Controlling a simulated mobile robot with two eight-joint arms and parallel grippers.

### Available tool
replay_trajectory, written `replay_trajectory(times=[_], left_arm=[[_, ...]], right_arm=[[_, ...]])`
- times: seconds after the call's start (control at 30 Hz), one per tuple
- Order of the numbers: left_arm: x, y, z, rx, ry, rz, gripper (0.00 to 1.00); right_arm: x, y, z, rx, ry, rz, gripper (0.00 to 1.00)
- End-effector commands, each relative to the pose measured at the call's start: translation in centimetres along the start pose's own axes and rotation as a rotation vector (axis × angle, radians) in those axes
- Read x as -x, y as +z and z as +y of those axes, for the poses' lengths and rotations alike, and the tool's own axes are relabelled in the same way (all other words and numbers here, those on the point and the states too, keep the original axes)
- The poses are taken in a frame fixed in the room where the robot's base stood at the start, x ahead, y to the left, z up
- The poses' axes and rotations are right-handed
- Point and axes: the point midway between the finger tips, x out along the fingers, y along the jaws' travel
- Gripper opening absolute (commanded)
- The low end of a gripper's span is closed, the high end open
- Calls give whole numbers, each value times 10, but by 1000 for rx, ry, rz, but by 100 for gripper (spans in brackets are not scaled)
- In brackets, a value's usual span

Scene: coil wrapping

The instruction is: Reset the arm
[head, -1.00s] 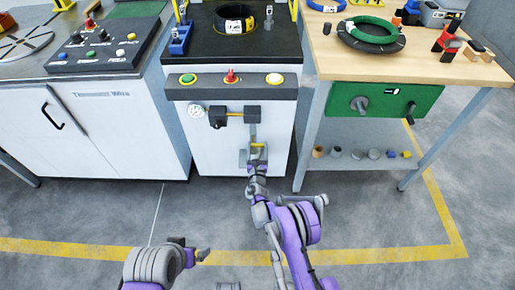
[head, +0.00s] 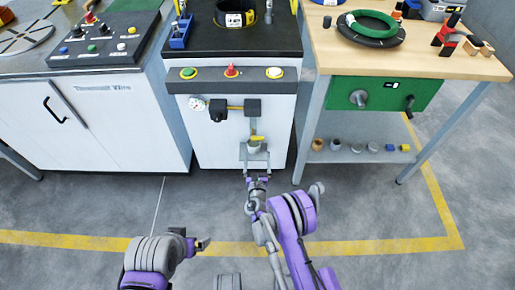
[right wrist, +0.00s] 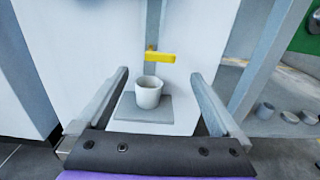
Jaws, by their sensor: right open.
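My right gripper (head: 257,178) is in front of the white middle cabinet, just below a small grey ledge. In the right wrist view, its two fingers (right wrist: 158,74) are spread wide with nothing between them. A small light-grey cup (right wrist: 148,92) stands upright on the ledge (right wrist: 143,109), beyond the fingertips and apart from them. A yellow handle (right wrist: 161,57) is above the cup; it also shows in the head view (head: 257,139). My left gripper (head: 202,244) is low at the left of the head view, over bare floor; its jaw opening is not clear.
The middle cabinet (head: 190,132) carries buttons, a gauge and a black coil on top. A white cabinet with a control panel (head: 105,45) stands left. A wooden workbench (head: 430,62) with green and black coils stands right. The floor (head: 90,210) in front is clear.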

Motion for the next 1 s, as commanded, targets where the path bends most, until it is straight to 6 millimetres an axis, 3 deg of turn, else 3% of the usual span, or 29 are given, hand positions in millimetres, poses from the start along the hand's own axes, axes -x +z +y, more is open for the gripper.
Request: replay_trajectory(times=[0.2, 0.77, 0.87, 1.0], left_arm=[[2, 0, 0, 0, 0, 1, 100], [1, 0, 0, 0, 0, 0, 100], [1, 0, 0, 0, 0, 0, 100], [2, 0, 0, 0, 0, 0, 100]], right_arm=[[16, 0, 0, 0, -1, 0, 100], [15, 2, -2, -6, -3, 1, 100], [10, 14, -10, -57, -27, 8, 100], [-2, 55, -43, -252, -117, 34, 100]])
